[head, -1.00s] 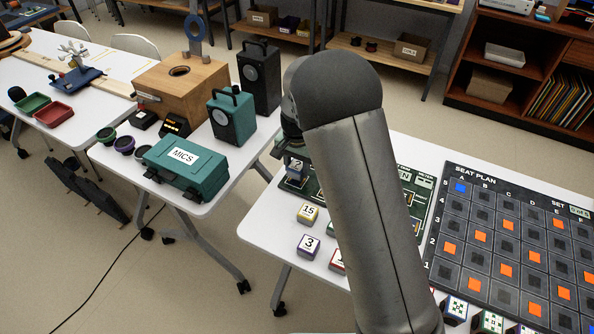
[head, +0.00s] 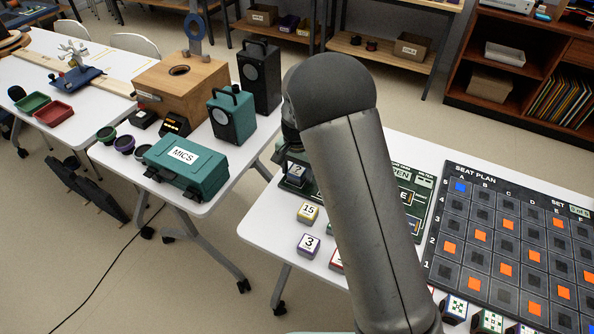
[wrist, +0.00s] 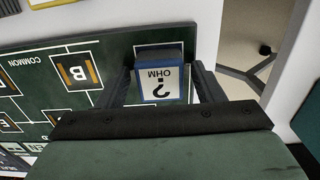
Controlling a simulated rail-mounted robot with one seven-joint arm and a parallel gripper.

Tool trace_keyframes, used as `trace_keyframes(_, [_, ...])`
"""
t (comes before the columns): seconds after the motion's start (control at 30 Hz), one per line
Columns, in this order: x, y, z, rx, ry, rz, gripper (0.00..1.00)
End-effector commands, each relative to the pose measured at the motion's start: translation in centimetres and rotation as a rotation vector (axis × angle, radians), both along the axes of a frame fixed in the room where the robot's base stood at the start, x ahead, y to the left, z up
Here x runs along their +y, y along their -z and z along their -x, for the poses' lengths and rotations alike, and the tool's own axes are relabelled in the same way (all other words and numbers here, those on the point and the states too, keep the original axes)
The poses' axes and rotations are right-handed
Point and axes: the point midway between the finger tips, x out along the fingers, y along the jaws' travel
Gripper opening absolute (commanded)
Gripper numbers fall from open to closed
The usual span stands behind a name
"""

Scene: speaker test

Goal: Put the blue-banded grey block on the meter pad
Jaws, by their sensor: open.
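The blue-banded grey block (wrist: 160,79), its white top marked "?" and "OHM", is at the end of the dark green board (wrist: 110,62) in the wrist view. It also shows in the head view (head: 297,171), partly behind my arm. My gripper (wrist: 160,72) is open, with one finger on either side of the block. A small gap shows beside each finger. I cannot tell whether the block rests fully on the board. In the head view, the board's METER label (head: 425,178) is right of my arm; my arm hides much of the board, and I cannot make out the pad.
Blocks marked 15 (head: 308,212) and 3 (head: 308,245) stand on the white table in front of the board. A seat plan board (head: 480,215) lies at right. A teal MICS case (head: 185,165) and speakers stand on another table at left, across a gap.

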Motion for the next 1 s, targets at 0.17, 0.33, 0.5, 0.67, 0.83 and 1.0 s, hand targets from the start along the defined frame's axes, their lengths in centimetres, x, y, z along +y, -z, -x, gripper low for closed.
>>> trace_keyframes(0.17, [0.0, -3.1, -0.1, -0.005, -0.001, -0.002, 0.61])
trace_keyframes(0.33, [0.0, -6.9, -0.1, -0.006, -0.001, -0.001, 0.61])
trace_keyframes(0.5, [0.0, -10.0, -0.1, -0.005, 0.001, -0.002, 0.61])
trace_keyframes(0.67, [0.0, -11.5, 0.0, -0.002, 0.000, 0.000, 0.61])
trace_keyframes(0.83, [0.0, -11.9, 0.0, -0.001, 0.000, 0.000, 0.61])
trace_keyframes(1.0, [0.0, -11.9, 0.0, -0.001, 0.000, 0.000, 0.61])
